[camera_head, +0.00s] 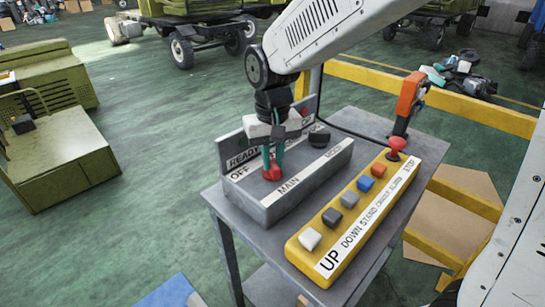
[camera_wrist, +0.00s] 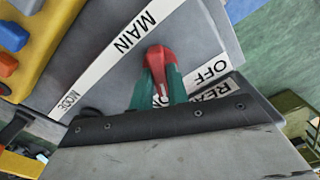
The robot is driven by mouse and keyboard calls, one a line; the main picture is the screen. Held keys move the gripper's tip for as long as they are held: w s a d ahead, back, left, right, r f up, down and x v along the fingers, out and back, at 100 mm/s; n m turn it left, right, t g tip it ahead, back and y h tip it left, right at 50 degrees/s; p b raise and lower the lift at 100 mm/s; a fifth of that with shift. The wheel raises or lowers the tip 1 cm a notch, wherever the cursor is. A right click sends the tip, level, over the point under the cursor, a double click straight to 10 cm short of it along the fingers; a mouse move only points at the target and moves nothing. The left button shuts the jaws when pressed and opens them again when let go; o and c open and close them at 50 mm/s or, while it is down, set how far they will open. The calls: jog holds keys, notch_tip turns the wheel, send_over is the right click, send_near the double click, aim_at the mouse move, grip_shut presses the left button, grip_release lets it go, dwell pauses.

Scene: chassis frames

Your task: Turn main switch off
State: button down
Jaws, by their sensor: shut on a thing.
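The main switch is a red knob (camera_head: 271,174) on top of a grey control box (camera_head: 318,172), beside the label MAIN. My gripper (camera_head: 272,162) reaches down from above with its teal fingers shut on the red knob. In the wrist view the knob (camera_wrist: 157,54) shows between the two fingers (camera_wrist: 160,88). The OFF label (camera_wrist: 211,71) is just right of the fingers there. Another label is mostly hidden by the fingers, and READY is partly cut off by the plate edge. I cannot tell for sure which label the knob points to.
A dark mode knob (camera_head: 319,137) sits on the same box. A yellow panel (camera_head: 335,243) with several coloured buttons and a red mushroom stop button (camera_head: 396,146) lies to the right. Both stand on a grey table (camera_head: 225,205). A yellow rail (camera_head: 465,115) runs behind.

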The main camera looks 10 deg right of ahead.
aim_at(272, 162)
jog(key=n, duration=1.4)
jog(key=shift+r, duration=0.1)
dwell(0.3)
jog(key=c, duration=1.4)
grip_release()
jog(key=shift+o, duration=0.2)
notch_tip(272, 162, up, 8)
jog(key=shift+f, duration=0.1)
